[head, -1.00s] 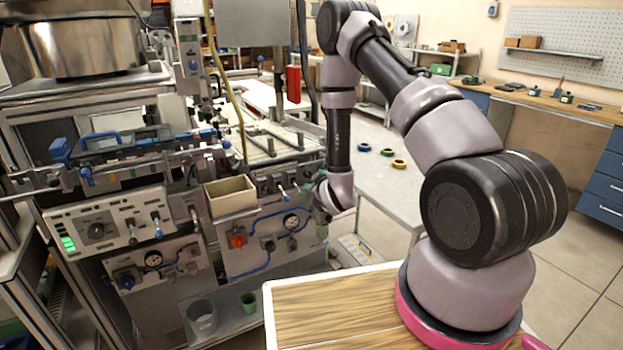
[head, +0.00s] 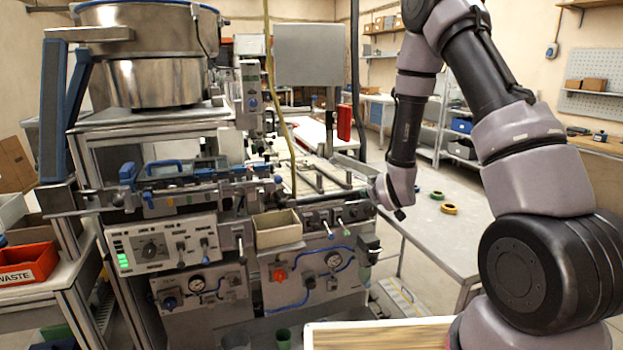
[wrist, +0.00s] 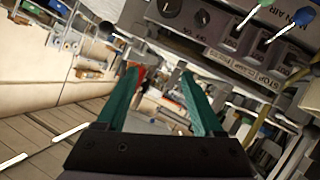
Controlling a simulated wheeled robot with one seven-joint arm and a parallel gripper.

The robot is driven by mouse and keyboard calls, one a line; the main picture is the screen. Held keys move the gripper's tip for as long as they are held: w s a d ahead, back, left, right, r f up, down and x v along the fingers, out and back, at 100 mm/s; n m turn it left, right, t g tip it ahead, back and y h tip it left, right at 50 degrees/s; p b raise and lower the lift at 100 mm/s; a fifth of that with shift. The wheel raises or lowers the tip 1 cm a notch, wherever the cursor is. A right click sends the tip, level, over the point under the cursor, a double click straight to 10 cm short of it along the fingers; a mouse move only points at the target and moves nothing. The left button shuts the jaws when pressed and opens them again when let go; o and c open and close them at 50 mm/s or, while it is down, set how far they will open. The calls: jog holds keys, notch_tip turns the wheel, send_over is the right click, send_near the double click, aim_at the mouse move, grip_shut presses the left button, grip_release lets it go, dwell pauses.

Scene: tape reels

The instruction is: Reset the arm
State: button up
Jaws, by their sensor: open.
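My gripper (wrist: 160,72) shows in the wrist view with its two green fingers spread apart and nothing between them. In the head view my arm bends down from the top right, and its wrist end (head: 398,190) hangs at the right front edge of the machine (head: 190,255). The fingers cannot be made out clearly there. In the wrist view a grey control panel (wrist: 225,45) with knobs and labels lies close above and to the right of the fingers.
A green reel (head: 437,195) and a yellow reel (head: 449,208) lie on the grey table (head: 455,245) beyond my wrist. A beige open box (head: 277,236) sits on the machine's front. A red waste bin (head: 28,265) stands at the far left.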

jog(key=s+d+r+m+g, duration=0.1)
jog(key=s+r+m+g, duration=0.3)
jog(key=r, duration=0.7)
jog(key=s+d+r+m+t, duration=0.1)
jog(key=s+d+r, duration=0.1)
jog(key=s+r, duration=0.6)
jog(key=s+r+m+g+y, duration=0.1)
jog(key=s+r, duration=0.4)
jog(key=s, duration=0.5)
jog(key=s+r+m+g+y, duration=0.1)
jog(key=s+r, duration=0.4)
jog(key=s, duration=0.5)
jog(key=shift+s+a+r+m+g, duration=0.15)
jog(key=shift+s+r+m+g, duration=0.35)
jog(key=shift+m, duration=0.4)
